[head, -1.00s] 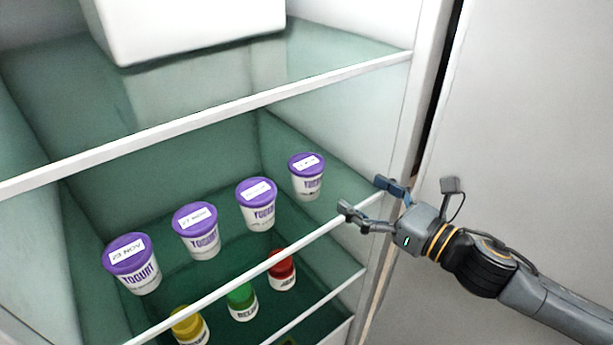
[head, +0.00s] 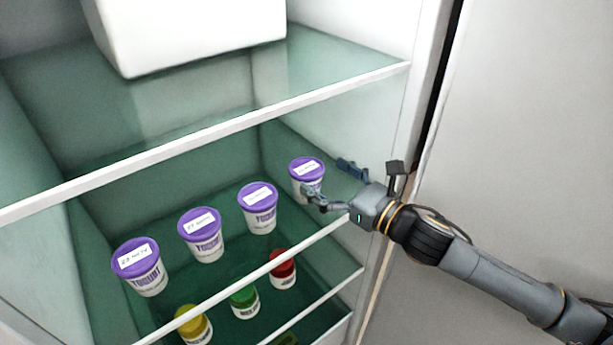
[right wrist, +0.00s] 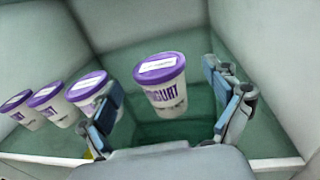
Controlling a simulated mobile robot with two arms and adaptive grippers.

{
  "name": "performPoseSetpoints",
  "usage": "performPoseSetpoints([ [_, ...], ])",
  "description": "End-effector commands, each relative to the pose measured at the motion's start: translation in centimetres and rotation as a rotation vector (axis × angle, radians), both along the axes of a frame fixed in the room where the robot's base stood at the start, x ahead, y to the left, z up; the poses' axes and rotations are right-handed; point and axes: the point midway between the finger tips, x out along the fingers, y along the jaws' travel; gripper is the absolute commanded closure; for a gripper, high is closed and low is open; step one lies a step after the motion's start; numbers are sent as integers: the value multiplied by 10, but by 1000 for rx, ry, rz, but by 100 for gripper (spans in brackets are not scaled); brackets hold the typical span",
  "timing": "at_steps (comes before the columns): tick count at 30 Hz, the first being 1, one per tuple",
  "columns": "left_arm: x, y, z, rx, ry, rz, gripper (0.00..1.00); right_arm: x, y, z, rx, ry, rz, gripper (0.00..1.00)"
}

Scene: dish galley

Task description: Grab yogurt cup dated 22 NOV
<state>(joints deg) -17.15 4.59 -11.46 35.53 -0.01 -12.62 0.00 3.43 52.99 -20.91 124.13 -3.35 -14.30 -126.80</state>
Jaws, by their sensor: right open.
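Several white yogurt cups with purple lids stand in a slanting row on one fridge shelf. The leftmost cup (head: 140,267) has a lid label that seems to read 23 NOV. The second cup (head: 201,235), third cup (head: 259,209) and rightmost cup (head: 306,168) have labels too small to read surely. My right gripper (head: 328,178) is open and empty at the rightmost cup, one finger covering part of its lower body. In the right wrist view this cup (right wrist: 163,85) stands upright ahead, between the two spread fingers. My left gripper is not in view.
A white shelf edge (head: 250,280) runs below the cups, and the upper shelf's edge (head: 215,125) crosses above. Yellow (head: 192,322), green (head: 244,298) and red-topped jars (head: 283,268) stand on the shelf below. A white box (head: 190,30) is on the upper shelf.

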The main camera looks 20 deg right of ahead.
Motion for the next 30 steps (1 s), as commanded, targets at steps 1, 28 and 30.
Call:
performPoseSetpoints([
  [1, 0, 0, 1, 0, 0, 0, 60, 2, 1, 1, 1, 0, 0, 10],
  [28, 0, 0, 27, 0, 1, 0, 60, 46, 28, -7, 0, 0, 1, 49],
  [30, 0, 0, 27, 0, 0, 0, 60, 46, 28, -7, 0, 0, 1, 63],
])
